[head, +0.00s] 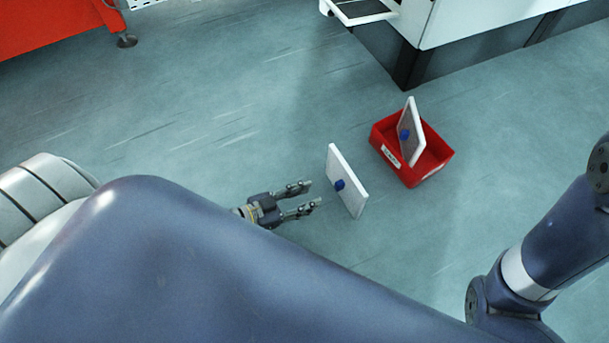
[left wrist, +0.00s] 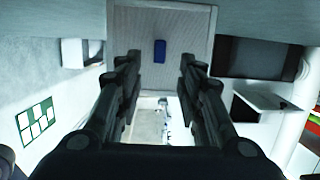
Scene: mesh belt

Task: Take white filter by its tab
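A white filter (head: 349,186), a thin upright panel with a blue tab (head: 339,184) on its left face, shows in the middle of the head view. What supports it is unclear. In the left wrist view its grey face (left wrist: 187,24) is straight ahead, with the blue tab (left wrist: 160,51) in the middle. My left gripper (head: 314,193) is open and empty, pointing at the tab and a little short of it. In the left wrist view its fingers (left wrist: 160,60) are spread to both sides of the tab without visible contact. My right gripper is out of view.
A second white filter with a blue tab (head: 404,134) stands tilted in a red bin (head: 428,174) to the right. My right arm is at the right edge. A white and grey machine (head: 460,28) stands at the back.

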